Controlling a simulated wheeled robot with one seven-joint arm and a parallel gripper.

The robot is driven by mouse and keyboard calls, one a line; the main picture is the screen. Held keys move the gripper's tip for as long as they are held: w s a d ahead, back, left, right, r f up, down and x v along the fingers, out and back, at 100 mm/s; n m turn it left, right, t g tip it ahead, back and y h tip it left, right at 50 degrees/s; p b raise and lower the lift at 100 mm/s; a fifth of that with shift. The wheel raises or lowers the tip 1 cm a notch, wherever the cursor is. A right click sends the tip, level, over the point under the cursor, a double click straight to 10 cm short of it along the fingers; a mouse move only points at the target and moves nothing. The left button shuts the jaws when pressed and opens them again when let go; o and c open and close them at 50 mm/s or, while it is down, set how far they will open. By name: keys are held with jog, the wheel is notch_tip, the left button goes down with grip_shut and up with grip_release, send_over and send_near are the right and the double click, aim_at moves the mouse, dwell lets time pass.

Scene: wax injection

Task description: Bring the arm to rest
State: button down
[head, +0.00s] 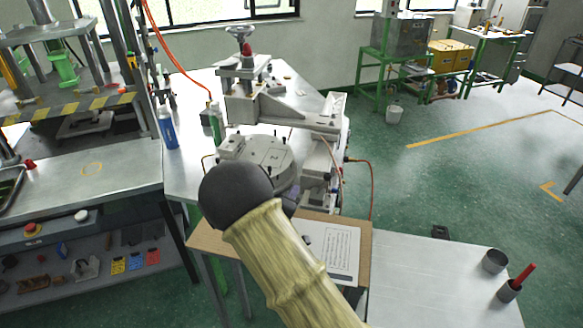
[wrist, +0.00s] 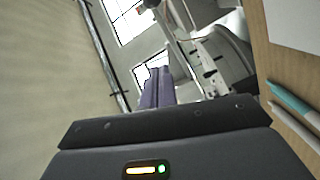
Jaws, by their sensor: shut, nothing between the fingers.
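My gripper (wrist: 157,78) shows in the wrist view beyond its dark housing. Its purple-grey fingers are together, with nothing held between them. In the head view my arm, in a yellowish sleeve with a dark round joint, reaches up from the bottom middle. It hides most of the gripper there. The gripper is near the front of the wax injection machine (head: 270,155), above or beside the small wooden board; the exact gap cannot be told.
A wooden board (head: 212,240) carries a printed sheet (head: 333,252). Pens (wrist: 290,103) lie close on the right in the wrist view. A white table (head: 430,285) holds dark cups (head: 494,261). A press bench (head: 100,180) stands left. Green floor (head: 460,190) is open at right.

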jog(key=s+d+r+m+g+y, duration=0.1)
jog(key=s+d+m+g+y, duration=0.1)
jog(key=s, duration=0.6)
jog(key=s+d+r+m+g+y, duration=0.1)
jog(key=s+d+m+g+y, duration=0.1)
jog(key=s+d+m+g, duration=0.2)
jog(key=s+d+r+m+g+y, duration=0.1)
jog(key=s+d+m+g, duration=0.3)
jog(key=s, duration=1)
jog(key=d+g+y, duration=0.1)
jog(key=d+g, duration=0.2)
jog(key=g, duration=0.1)
jog(key=shift+s+d, duration=0.2)
jog(key=shift+d, duration=0.05)
dwell(1.2)
